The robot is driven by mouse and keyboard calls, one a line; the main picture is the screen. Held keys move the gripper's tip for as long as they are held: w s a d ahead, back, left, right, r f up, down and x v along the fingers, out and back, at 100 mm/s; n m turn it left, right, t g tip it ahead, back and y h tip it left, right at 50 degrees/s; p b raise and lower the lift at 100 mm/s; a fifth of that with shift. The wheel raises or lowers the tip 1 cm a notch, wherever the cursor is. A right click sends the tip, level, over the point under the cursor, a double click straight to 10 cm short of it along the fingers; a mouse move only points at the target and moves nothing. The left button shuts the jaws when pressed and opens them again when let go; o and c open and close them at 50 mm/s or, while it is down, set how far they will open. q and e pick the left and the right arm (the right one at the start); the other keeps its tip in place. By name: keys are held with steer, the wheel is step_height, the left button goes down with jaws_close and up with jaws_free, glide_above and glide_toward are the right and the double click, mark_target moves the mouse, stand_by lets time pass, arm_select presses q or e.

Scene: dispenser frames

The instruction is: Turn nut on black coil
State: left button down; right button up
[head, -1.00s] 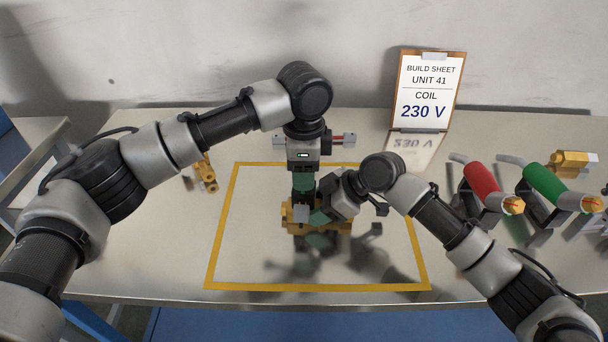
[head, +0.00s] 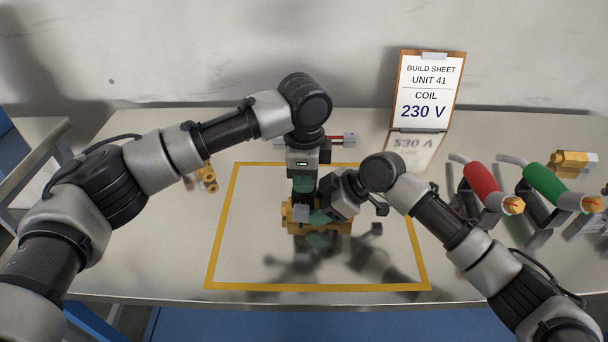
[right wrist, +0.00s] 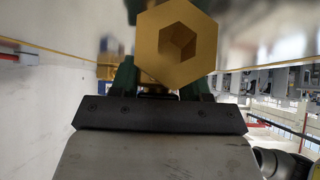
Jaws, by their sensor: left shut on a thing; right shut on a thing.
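A brass valve body (head: 342,228) stands inside the yellow outline on the table. My right gripper (head: 319,217) comes at it from the right and is shut on it. In the right wrist view, the brass hexagonal end with its hex socket (right wrist: 180,45) shows between the green fingers. My left gripper (head: 303,195) points straight down above the valve body with its green fingers shut. What it holds, and the nut, are hidden by the fingers and hand. I cannot clearly make out the black coil; a small grey block (head: 301,212) shows just below the left fingers.
A build sheet (head: 428,90) reading 230 V stands at the back.

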arm_select(q)
steer(key=m, duration=0.3)
steer(key=shift+m, duration=0.3)
steer(key=c, duration=1)
jaws_free()
arm_select(e)
steer(key=shift+r, duration=0.1)
arm_select(q)
steer(key=shift+o, duration=0.2)
steer(key=shift+r, duration=0.1)
step_height(320, 180, up, 12)
steer(key=shift+w, duration=0.1)
arm_select(e)
steer(key=o, duration=1.3)
